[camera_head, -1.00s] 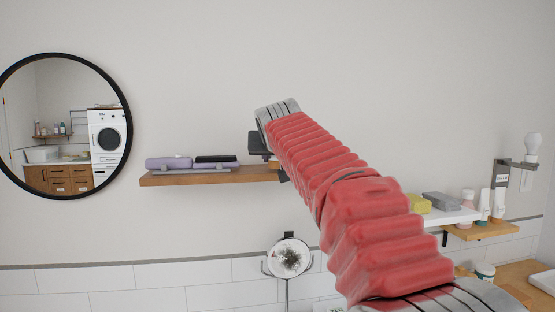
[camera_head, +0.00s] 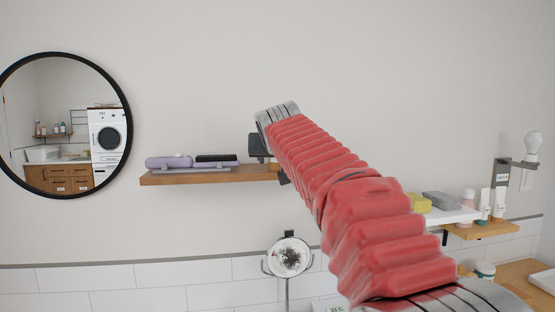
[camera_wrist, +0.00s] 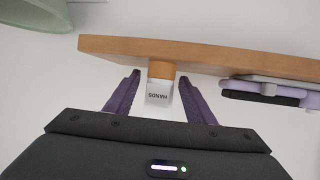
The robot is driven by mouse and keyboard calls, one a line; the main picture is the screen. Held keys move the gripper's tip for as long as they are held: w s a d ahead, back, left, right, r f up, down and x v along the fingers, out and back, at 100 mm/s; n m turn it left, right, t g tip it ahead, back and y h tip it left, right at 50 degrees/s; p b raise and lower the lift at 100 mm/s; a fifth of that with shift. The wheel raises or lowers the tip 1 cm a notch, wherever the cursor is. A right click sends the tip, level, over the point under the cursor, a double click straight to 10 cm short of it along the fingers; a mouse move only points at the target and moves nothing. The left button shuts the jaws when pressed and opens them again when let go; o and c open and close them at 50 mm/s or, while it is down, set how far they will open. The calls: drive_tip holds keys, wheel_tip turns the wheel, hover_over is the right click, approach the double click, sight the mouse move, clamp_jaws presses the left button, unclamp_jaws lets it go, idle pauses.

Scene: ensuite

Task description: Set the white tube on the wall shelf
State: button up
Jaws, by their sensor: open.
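The white tube (camera_wrist: 158,92) has an orange cap and the print HANDS. In the wrist view, which looks upside down, it stands cap-down with its cap at the wooden wall shelf (camera_wrist: 215,57). My gripper (camera_wrist: 159,78) is open, with one purple finger on each side of the tube and a visible gap to both. In the head view the wall shelf (camera_head: 205,177) is on the wall right of the mirror. My gripper (camera_head: 258,146) is at its right end, mostly hidden by my red arm. I cannot clearly make out the tube there.
A lilac item (camera_head: 168,162) and a dark flat item (camera_head: 216,158) lie on the shelf left of my gripper. A round mirror (camera_head: 128,125) hangs at left. A small round mirror (camera_head: 289,257) stands below. A green rounded object (camera_wrist: 35,12) shows in the wrist view.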

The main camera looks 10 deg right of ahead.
drive_tip(key=shift+r, duration=0.1)
drive_tip(key=v, duration=1.2)
idle(0.4)
drive_tip(key=s+d+f+n+g+y, duration=0.1)
drive_tip(key=s+f+g, duration=0.3)
drive_tip(key=s+f, duration=1.3)
drive_tip(key=s+d+f+n+g+y, duration=0.1)
drive_tip(key=s+f+g, duration=0.2)
drive_tip(key=s+f, duration=1.4)
wheel_tip(320, 180, down, 7)
drive_tip(key=shift+r+g, duration=0.2)
drive_tip(key=shift+g, duration=0.2)
drive_tip(key=shift+d, duration=0.15)
